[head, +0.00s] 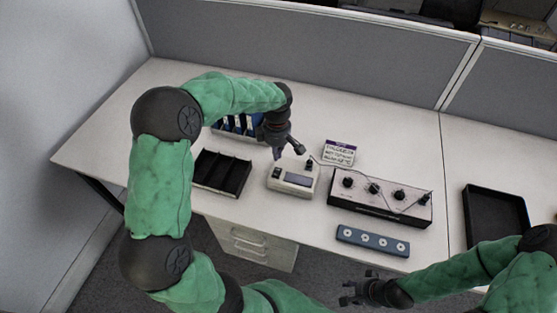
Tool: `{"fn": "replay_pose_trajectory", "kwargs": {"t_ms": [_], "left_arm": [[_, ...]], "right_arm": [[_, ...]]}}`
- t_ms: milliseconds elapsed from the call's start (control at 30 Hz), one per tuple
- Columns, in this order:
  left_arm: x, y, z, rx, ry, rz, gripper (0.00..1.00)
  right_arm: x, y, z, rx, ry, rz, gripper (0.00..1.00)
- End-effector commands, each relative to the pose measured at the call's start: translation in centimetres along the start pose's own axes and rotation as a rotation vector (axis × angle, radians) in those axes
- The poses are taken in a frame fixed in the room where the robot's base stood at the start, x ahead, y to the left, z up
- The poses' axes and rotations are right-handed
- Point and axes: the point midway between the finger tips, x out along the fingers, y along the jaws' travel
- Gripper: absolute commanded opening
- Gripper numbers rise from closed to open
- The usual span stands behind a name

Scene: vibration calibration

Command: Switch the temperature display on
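A small cream box with a dark display window (296,179) stands on the table near the middle; it looks like the temperature display. A dark knob or plug (309,164) sits on its top right. The window looks dark, but its state is too small to tell. My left gripper (288,152) points down just above the back edge of this box, fingers apart and empty. I cannot tell whether it touches the box. My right gripper (352,288) is below the table's front edge, away from the box, its fingers apart and empty.
A wider control box with several knobs (378,200) and a cable stands to the right. A blue strip with round sockets (372,241) lies in front. A black divided tray (221,173) is left, a blue-slotted rack (236,125) behind, a label card (339,152) behind right, and a black tray (494,214) far right.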

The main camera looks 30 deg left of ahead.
Motion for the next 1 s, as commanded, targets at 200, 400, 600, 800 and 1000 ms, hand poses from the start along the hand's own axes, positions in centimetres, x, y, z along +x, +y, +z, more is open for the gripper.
{"fn": "replay_pose_trajectory", "kwargs": {"t_ms": [200,400,600,800,1000], "left_arm": [[-4.0,0.0,0.0,-0.001,0.0,0.002,0.0],[-5.5,0.0,0.0,-0.001,0.0,0.002,0.0],[-5.7,0.0,0.0,-0.001,-0.001,0.001,0.0],[-5.7,0.0,0.0,-0.001,-0.001,0.0,0.0],[-5.9,0.0,0.9,0.0,-0.003,-0.045,0.0]], "right_arm": [[-1.3,-0.5,0.1,0.0,0.0,0.0,0.4],[-1.6,-0.6,0.1,0.0,0.0,0.0,0.4],[-1.6,-0.6,0.1,0.0,0.0,0.0,0.4],[-1.7,-0.6,0.1,0.0,0.0,0.0,0.4],[-2.3,-0.8,0.1,0.0,0.0,0.0,0.4]]}}
